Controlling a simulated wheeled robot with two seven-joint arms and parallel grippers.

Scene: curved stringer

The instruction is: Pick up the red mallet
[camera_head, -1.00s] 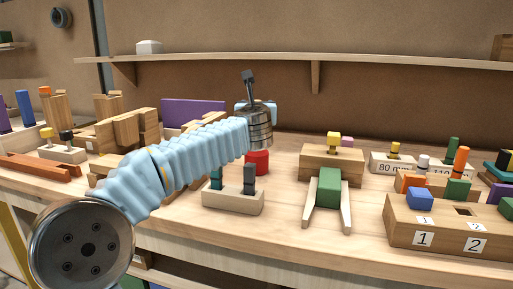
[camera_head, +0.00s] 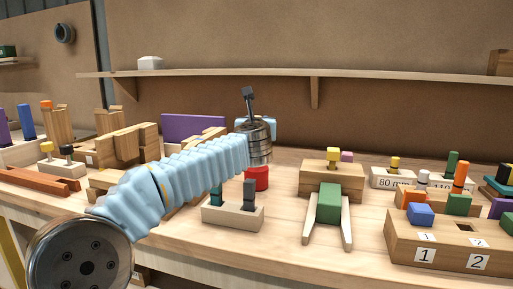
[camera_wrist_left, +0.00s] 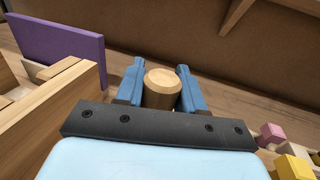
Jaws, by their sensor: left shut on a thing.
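The red mallet's red head (camera_head: 256,178) shows in the head view, low on the bench just below my left wrist. Its round wooden handle end (camera_wrist_left: 163,80) shows in the left wrist view between the two blue fingers. My left gripper (camera_wrist_left: 157,88) is shut on this handle, one finger on each side. In the head view my wrist hides the handle and most of the fingers. Whether the red head touches the bench is hard to tell. My right gripper is not in view.
A small wooden stand with dark pegs (camera_head: 232,216) is close in front of the mallet. A wooden block with a green piece (camera_head: 328,203) is to the right, and a numbered block (camera_head: 450,246) further right. A purple panel (camera_head: 193,128) stands behind left.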

